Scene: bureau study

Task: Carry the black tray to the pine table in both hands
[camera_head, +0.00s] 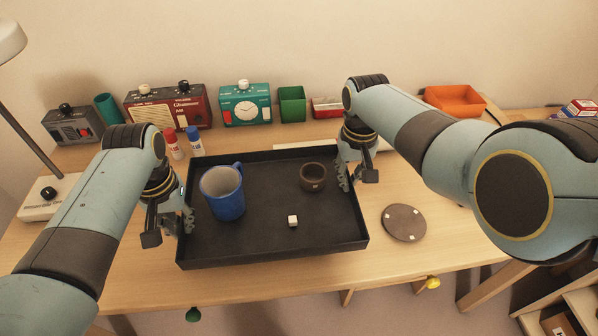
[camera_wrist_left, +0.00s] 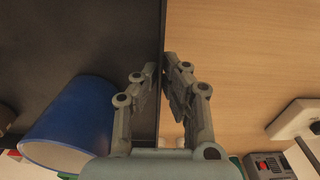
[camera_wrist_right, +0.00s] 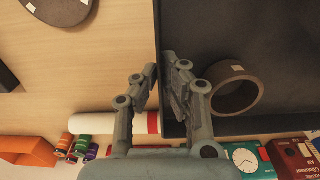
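The black tray (camera_head: 265,253) lies on a light wooden table (camera_head: 130,280); I cannot tell if this is the pine table.
A round dark disc (camera_head: 404,222) lies right of the tray. Two glue sticks (camera_head: 183,143), radios (camera_head: 168,107), a teal timer (camera_head: 246,104), a green cup (camera_head: 292,103) and an orange bin (camera_head: 454,100) stand behind. A lamp (camera_head: 42,196) is at the left.

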